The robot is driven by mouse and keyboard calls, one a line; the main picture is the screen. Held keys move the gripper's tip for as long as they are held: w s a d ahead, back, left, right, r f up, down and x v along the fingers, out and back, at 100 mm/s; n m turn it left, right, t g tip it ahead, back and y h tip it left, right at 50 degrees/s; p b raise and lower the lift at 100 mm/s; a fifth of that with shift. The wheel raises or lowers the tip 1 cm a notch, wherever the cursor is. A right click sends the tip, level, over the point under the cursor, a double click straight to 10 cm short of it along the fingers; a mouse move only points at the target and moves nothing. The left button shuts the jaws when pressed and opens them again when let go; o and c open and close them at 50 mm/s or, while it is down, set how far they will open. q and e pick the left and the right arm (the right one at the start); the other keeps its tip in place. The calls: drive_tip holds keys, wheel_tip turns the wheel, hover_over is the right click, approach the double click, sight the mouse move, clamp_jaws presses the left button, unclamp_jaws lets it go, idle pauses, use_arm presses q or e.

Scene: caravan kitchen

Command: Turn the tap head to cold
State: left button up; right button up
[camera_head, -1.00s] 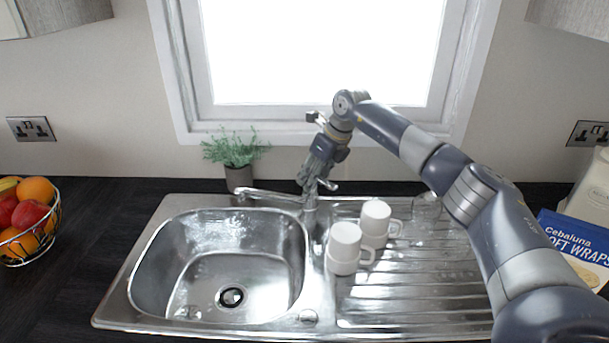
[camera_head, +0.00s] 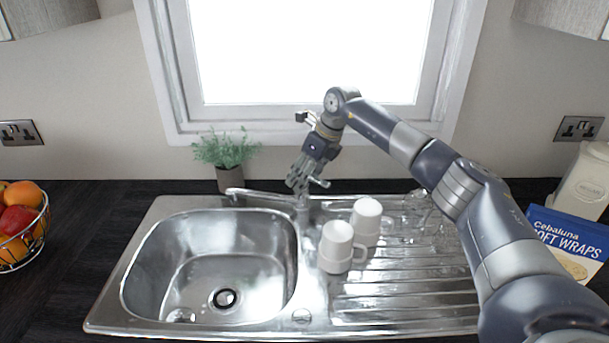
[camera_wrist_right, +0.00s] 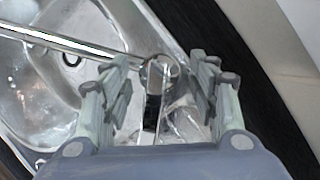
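The silver tap stands behind the sink, its spout (camera_head: 265,196) reaching left over the bowl. Its head (camera_wrist_right: 155,82), with a lever pointing toward the bottom of the picture, shows in the right wrist view. My right gripper (camera_head: 299,183) comes down over the tap from above. In the right wrist view my right gripper (camera_wrist_right: 160,62) is open, one finger on each side of the tap head, with visible gaps on both sides. In the head view the fingers hide part of the head. My left gripper is not in view.
Two white mugs (camera_head: 335,250) (camera_head: 366,217) and a clear glass (camera_head: 418,205) stand on the drainer right of the tap. A potted plant (camera_head: 227,158) is behind the spout. The sink bowl (camera_head: 190,270) is empty.

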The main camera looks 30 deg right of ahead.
drive_tip(key=v, duration=1.2)
idle(0.3)
